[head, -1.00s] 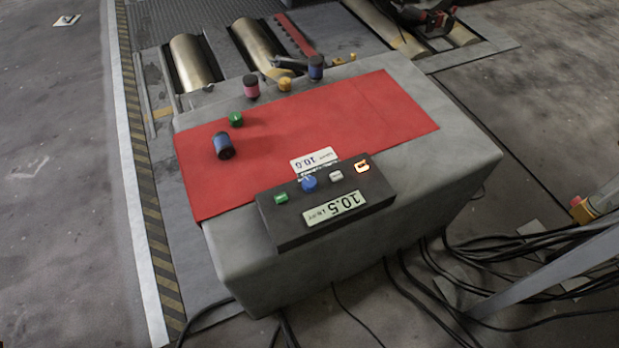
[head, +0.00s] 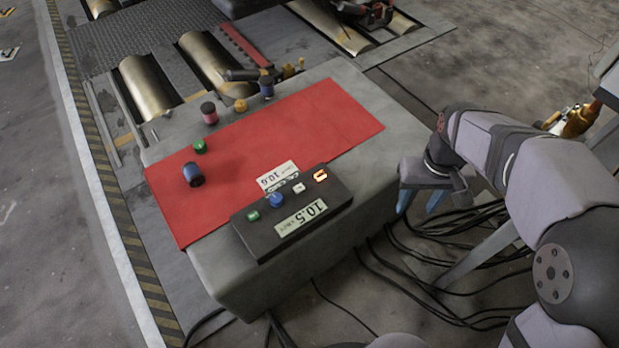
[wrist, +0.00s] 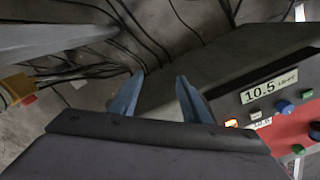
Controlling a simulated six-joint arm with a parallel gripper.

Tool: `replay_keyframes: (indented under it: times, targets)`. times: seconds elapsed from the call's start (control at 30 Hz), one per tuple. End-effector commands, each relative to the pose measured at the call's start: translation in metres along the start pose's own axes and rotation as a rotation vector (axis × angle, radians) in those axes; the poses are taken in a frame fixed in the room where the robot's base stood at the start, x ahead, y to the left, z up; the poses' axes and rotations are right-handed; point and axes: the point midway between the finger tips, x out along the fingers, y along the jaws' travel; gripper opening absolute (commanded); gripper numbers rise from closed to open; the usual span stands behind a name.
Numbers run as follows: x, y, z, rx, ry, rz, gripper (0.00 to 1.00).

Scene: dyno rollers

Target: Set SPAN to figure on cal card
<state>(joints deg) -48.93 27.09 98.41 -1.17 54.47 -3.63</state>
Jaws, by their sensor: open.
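A dark control box (head: 262,243) sits at the near edge of the red mat, upside down to the head view. Its display (head: 301,218) reads 10.5 with a small unit. No SPAN label is legible.
The red mat (head: 330,115) covers a grey bench (head: 225,275). Cables (head: 410,290) lie on the floor to the right.

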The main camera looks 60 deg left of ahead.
Motion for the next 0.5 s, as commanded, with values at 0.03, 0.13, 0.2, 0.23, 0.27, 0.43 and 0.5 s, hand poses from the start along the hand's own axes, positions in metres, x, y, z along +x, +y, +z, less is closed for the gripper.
replay_keyframes:
  times: [0.03, 0.13, 0.2, 0.23, 0.27, 0.43, 0.5]
  targets:
    - [-0.013, -0.035, -0.018, -0.089, -0.001, 0.002, 0.43]
    - [-0.023, -0.101, -0.042, -0.240, 0.002, 0.006, 0.43]
    - [-0.028, -0.147, -0.050, -0.338, 0.004, 0.008, 0.43]
    - [-0.029, -0.166, -0.052, -0.378, 0.005, 0.010, 0.43]
    - [-0.030, -0.184, -0.053, -0.415, 0.005, 0.011, 0.43]
    - [-0.035, -0.266, -0.048, -0.579, 0.012, 0.015, 0.43]
    - [-0.035, -0.287, -0.044, -0.621, 0.014, 0.016, 0.43]
